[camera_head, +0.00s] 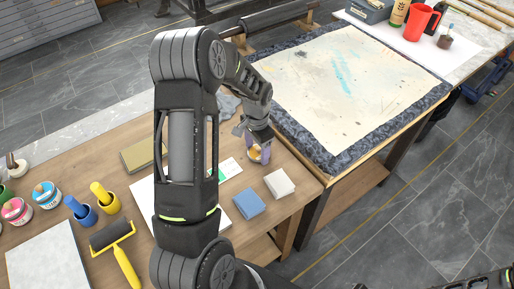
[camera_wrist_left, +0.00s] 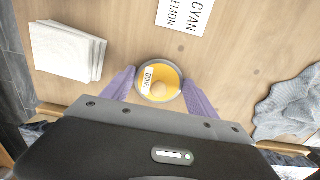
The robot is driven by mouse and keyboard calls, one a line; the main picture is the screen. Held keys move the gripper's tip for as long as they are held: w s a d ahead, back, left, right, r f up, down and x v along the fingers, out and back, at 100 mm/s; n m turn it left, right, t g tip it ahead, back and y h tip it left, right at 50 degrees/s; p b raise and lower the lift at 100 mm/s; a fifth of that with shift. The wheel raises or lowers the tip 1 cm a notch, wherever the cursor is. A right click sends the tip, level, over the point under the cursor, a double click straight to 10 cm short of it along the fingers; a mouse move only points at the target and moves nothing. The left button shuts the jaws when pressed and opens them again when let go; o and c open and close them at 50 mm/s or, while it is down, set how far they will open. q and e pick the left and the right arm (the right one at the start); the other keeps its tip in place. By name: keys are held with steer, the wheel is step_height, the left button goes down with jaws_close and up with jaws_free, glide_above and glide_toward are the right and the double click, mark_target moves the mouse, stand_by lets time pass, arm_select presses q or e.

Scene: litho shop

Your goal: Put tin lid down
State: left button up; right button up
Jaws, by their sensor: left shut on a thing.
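The tin lid (camera_wrist_left: 160,82) is a round orange-yellow disc with a grey rim, a pale knob and a small white label. My left gripper (camera_head: 258,152) is shut on it, with one purple finger on each side, as the left wrist view also shows. The lid (camera_head: 255,155) is over the right part of the wooden table (camera_head: 285,211). I cannot tell whether it touches the wood. My right gripper is not in view; only a dark part of my right arm shows at the bottom right.
A blue block (camera_head: 249,203) and a white block (camera_head: 279,183) lie near the lid. Ink tins (camera_head: 46,194), a yellow roller (camera_head: 112,237) and an olive box (camera_head: 142,154) stand left. Bare wood surrounds the lid.

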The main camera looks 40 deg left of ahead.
mark_target(257, 150)
arm_select(q)
steer(key=shift+f, duration=0.2)
steer(key=o, duration=1.3)
steer(key=shift+r, duration=0.1)
steer(key=shift+r, duration=0.1)
step_height(257, 150, up, 12)
steer(key=shift+r+b, duration=0.1)
steer(key=shift+b, duration=0.45)
steer(key=shift+d, duration=0.1)
